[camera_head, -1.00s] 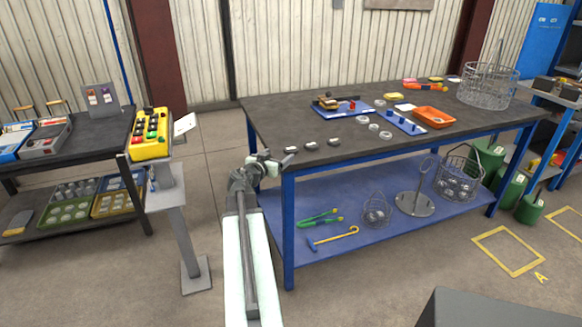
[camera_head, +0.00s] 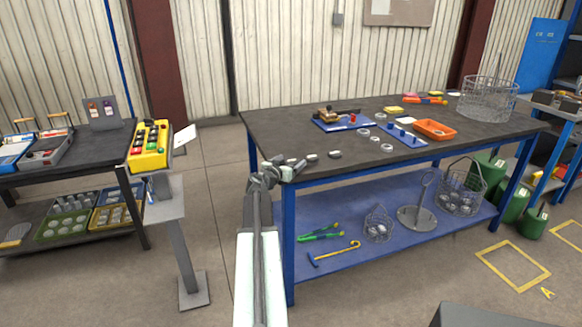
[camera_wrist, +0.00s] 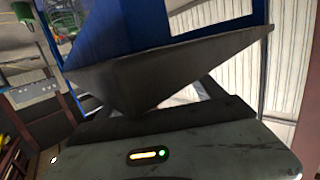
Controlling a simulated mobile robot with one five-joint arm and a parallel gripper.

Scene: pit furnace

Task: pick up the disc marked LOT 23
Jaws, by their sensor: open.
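Three small grey discs lie in a row near the front left edge of the workbench (camera_head: 400,160): a left one (camera_head: 291,160), a middle one (camera_head: 312,156) and a right one (camera_head: 334,154). No lot marking can be read on any of them, so I cannot tell which is LOT 23. My gripper (camera_head: 288,171) is open and empty at the bench's front left corner, just in front of the left disc in the picture. In the wrist view, the dark bench corner (camera_wrist: 140,75) fills the space ahead of my gripper. No disc shows there.
Several rings (camera_head: 375,139), blue plates and an orange tray (camera_head: 435,129) lie farther back on the bench. A yellow button box (camera_head: 149,146) on a grey stand is left of my arm. The lower shelf (camera_head: 345,225) holds tools and baskets. Bare floor lies between stand and bench.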

